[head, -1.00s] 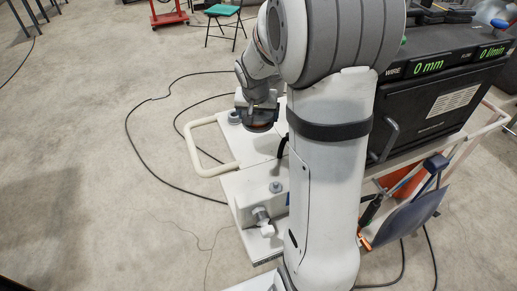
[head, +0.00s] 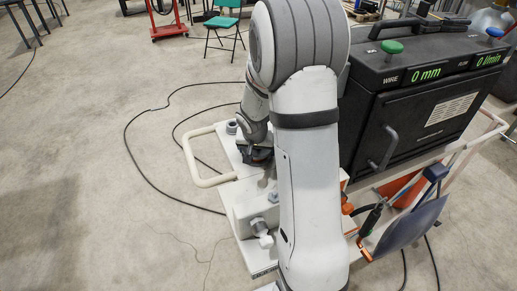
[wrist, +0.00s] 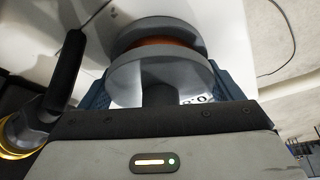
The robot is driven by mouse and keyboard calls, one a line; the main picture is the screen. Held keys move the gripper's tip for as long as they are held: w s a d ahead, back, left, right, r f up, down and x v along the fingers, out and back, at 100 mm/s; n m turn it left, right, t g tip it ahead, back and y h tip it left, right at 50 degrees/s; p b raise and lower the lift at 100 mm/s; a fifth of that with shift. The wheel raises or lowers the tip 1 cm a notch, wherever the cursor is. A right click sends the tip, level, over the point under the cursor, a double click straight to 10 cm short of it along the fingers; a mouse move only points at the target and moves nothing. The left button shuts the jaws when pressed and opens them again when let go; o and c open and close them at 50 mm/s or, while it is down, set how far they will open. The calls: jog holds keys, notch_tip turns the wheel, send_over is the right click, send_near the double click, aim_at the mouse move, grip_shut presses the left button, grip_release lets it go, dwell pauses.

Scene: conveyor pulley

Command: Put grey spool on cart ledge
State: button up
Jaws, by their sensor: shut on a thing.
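The grey spool (wrist: 160,72) shows in the wrist view, with two grey round flanges and a copper-brown winding between them. My gripper (wrist: 160,84) is shut on it, with a blue finger at each side. In the head view my gripper (head: 258,156) is low over the white cart ledge (head: 226,152), beside the pale loop handle. My arm hides part of the ledge, and the spool is hard to make out there. The white surface lies behind the spool in the wrist view. I cannot tell whether the spool touches it.
A white box (head: 243,217) with grey fittings stands on the cart in front of my gripper. A round grey fitting (head: 231,127) is behind it. The black wire machine (head: 415,120) is at the right. A black rod-like part (wrist: 66,70) is close at left in the wrist view.

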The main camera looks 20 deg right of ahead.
jog(key=shift+f, duration=0.1)
jog(key=o, duration=1.3)
jog(key=shift+o, duration=0.2)
jog(key=shift+r, duration=0.5)
jog(key=v, duration=1)
jog(key=shift+s+a+r, duration=0.1)
jog(key=shift+s, duration=0.1)
jog(key=s+a+r+n, duration=0.2)
jog(key=s, duration=0.5)
jog(key=s+a+r+n+y, duration=0.1)
jog(key=s+a+r+n, duration=0.1)
jog(key=s, duration=0.5)
jog(key=s+a+r+n+y, duration=0.1)
jog(key=s+a+r+n, duration=0.1)
jog(key=s, duration=0.5)
jog(key=shift+s+a+r+g, duration=0.1)
jog(key=shift+a+r+g, duration=0.15)
jog(key=shift+a, duration=0.4)
jog(key=shift+s+a+r+g, duration=0.15)
jog(key=shift+a+r, duration=0.1)
jog(key=shift+a, duration=0.35)
